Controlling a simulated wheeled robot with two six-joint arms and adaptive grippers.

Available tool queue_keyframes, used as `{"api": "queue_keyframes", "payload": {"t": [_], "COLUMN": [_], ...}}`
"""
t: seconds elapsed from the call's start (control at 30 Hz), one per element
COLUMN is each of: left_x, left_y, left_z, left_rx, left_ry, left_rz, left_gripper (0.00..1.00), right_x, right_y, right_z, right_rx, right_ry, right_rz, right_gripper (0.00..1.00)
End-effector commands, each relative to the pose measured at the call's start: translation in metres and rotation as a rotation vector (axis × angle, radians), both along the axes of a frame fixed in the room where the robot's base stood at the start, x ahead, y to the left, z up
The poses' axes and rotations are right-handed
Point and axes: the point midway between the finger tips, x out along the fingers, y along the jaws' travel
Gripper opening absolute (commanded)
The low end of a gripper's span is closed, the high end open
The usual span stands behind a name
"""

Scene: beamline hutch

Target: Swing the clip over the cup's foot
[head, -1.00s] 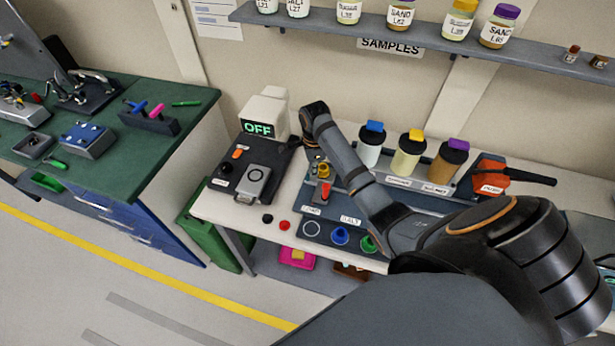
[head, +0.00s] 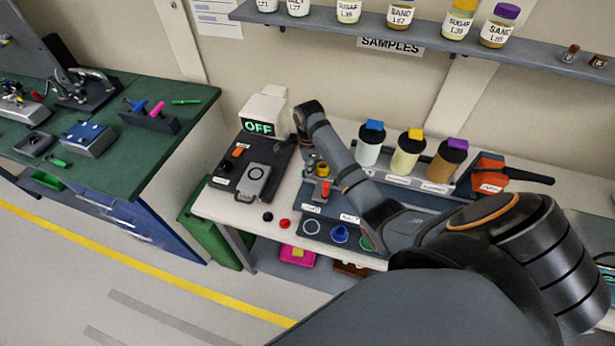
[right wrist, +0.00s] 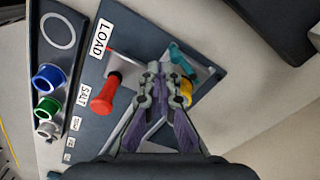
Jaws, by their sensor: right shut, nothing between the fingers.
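My right gripper (right wrist: 160,70) is shut and empty over the dark plate with the LOAD label (right wrist: 102,38). A yellow round part (right wrist: 186,91), partly hidden, is close to the right of the fingers. A teal part (right wrist: 181,58) lies beyond the tips. I cannot tell whether the fingers touch any of these, or which is the cup's foot. The red handle also shows in the head view (head: 325,188). My left gripper is not in view.
Three capped jars stand behind my right arm: blue (head: 371,140), yellow (head: 408,153) and purple (head: 447,162). Left is a device reading OFF (head: 258,128) with a grey box (head: 253,183). A sample shelf (head: 350,38) hangs above.

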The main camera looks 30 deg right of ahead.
Motion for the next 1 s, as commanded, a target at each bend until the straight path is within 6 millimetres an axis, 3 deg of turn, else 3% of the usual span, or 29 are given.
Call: {"api": "queue_keyframes", "payload": {"t": [1.0], "left_x": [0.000], "left_y": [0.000], "left_z": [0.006], "left_rx": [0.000], "left_ry": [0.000], "left_rz": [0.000], "left_gripper": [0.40], "right_x": [0.024], "right_y": [0.012], "right_z": [0.001], "right_rx": [0.000], "right_ry": [-0.003], "right_rz": [0.000], "right_gripper": [0.00]}}
